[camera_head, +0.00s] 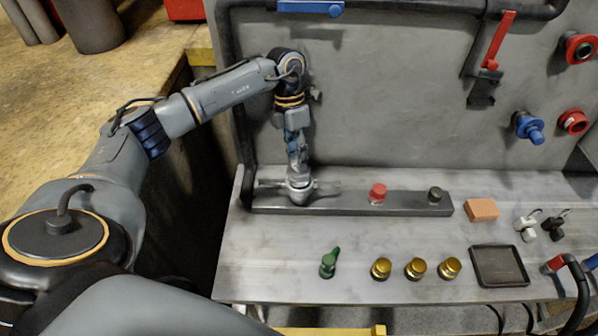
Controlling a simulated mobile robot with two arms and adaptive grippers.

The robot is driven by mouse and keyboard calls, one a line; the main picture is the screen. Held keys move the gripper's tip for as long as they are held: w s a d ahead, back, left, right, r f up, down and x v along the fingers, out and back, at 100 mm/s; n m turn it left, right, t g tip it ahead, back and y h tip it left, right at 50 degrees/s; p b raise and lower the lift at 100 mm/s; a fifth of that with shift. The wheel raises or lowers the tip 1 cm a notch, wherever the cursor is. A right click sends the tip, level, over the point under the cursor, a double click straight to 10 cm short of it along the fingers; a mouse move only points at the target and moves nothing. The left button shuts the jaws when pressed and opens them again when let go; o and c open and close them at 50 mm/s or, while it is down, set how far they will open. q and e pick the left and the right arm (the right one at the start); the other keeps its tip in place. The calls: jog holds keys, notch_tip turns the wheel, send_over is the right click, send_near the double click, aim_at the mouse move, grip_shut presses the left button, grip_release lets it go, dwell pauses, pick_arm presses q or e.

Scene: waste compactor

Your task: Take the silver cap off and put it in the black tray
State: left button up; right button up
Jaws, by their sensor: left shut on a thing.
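The silver cap (300,188) sits at the left end of the grey metal rail on the bench. My left gripper (299,176) points down over it and is shut on it; the fingers partly hide the cap. I cannot tell whether the cap is still seated on the rail or slightly raised. The black tray (499,266) lies flat and empty at the right front of the bench. My right gripper is not in view.
The rail (330,203) also bears a red cap (377,193) and a dark cap (435,195). In front are a green valve piece (328,264) and three brass fittings (416,268). An orange block (482,209) and small padlocks (526,226) lie right. A grey panel rises behind.

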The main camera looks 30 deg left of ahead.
pick_arm(q)
jog(key=shift+r+p, duration=1)
jog(key=shift+r, duration=0.9)
jog(key=shift+d, duration=0.1)
